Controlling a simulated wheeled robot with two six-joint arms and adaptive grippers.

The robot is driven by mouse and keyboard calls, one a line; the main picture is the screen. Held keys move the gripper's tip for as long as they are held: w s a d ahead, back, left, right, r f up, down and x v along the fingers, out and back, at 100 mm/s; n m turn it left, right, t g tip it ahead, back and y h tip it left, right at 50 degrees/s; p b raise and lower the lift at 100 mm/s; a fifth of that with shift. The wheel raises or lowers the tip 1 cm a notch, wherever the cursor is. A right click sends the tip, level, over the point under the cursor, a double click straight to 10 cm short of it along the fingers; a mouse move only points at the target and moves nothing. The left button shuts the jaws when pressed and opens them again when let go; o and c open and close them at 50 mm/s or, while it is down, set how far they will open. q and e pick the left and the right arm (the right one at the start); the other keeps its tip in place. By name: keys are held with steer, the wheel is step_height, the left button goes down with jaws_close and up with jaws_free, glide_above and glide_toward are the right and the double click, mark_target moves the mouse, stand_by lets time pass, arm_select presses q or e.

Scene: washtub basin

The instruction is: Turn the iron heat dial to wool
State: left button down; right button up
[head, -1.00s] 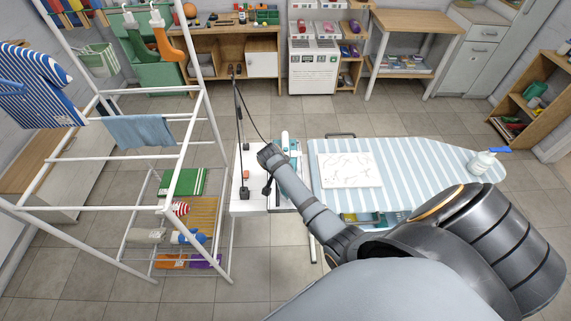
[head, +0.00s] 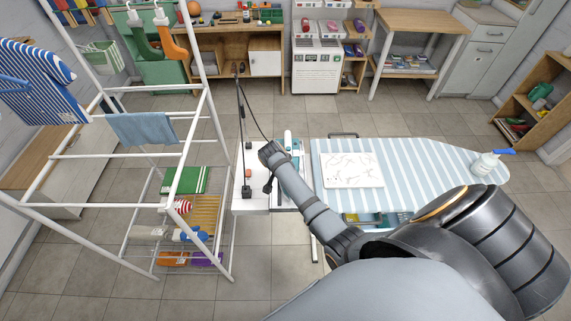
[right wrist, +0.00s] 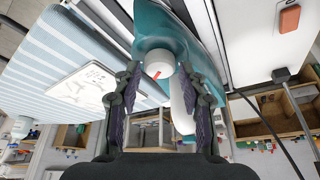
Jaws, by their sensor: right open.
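The iron's teal body (right wrist: 207,40) fills the upper middle of the right wrist view. Its round white heat dial (right wrist: 158,64) carries a red pointer mark; no readable setting names show. My right gripper (right wrist: 160,88) is open, with one dark finger on each side of the dial in the picture. I cannot tell whether either finger touches it. In the head view the iron (head: 288,139) stands at the left end of the ironing board (head: 420,165), partly hidden by my right arm. My left gripper is not in view.
A white side stand (head: 243,203) with a black cord pole adjoins the board. A white sheet (head: 352,170) lies on the board and a spray bottle (head: 489,163) stands at its right end. A white drying rack (head: 120,157) stands at left.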

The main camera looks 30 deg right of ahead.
steer(key=v, duration=1.1)
